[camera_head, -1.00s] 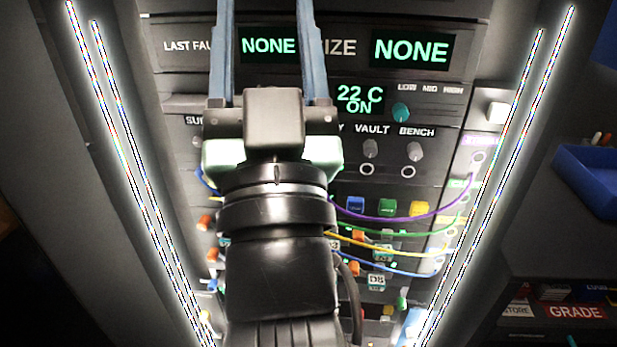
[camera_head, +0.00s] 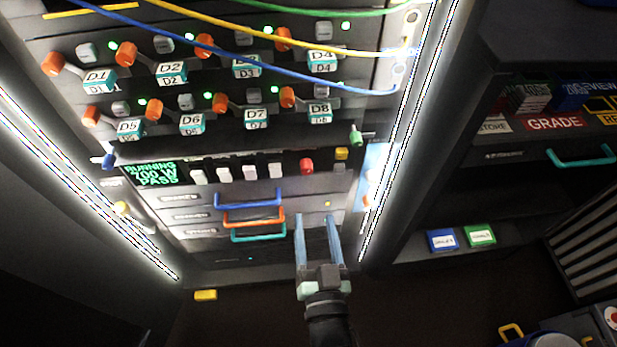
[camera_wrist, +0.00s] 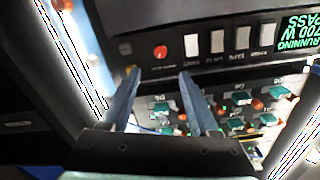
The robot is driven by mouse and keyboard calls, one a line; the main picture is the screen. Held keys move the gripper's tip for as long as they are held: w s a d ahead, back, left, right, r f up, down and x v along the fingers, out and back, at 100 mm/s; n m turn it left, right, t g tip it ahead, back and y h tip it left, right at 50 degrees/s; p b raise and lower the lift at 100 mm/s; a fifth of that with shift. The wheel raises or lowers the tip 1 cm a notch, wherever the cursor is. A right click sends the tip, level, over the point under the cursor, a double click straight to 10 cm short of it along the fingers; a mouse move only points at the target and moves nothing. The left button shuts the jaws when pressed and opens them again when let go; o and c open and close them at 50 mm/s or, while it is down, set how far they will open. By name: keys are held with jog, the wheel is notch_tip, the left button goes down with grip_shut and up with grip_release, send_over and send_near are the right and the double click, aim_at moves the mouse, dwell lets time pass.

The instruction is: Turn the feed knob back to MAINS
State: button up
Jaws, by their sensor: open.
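No knob in view carries a readable FEED or MAINS label, so I cannot tell for sure which one is the feed knob. A red round knob (camera_head: 306,166) sits right of a row of white switches on the lower panel, and it also shows in the wrist view (camera_wrist: 160,52). A green display (camera_head: 150,173) at the left end of that row reads RUNNING, 700 W, PASS. My gripper (camera_head: 315,218) is open and empty in front of the rack's lower drawers, below the red knob. In the wrist view my two fingers (camera_wrist: 158,72) point toward the switch panel.
Drawer handles in blue (camera_head: 248,199), orange (camera_head: 254,217) and teal (camera_head: 258,233) stick out left of my gripper. Orange levers with D-labels fill the rows above, with loose cables (camera_head: 250,65) across them. Bright light strips edge the rack. A shelf unit (camera_head: 520,200) stands right.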

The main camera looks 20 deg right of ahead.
aim_at(307, 172)
jog(key=x, duration=1)
jog(key=shift+w+r+b, duration=0.1)
jog(key=shift+w+b, duration=0.1)
jog(key=shift+b, duration=0.1)
jog(key=shift+w+d, duration=0.15)
jog(key=shift+w, duration=0.35)
jog(key=shift+c, duration=0.4)
grip_shut()
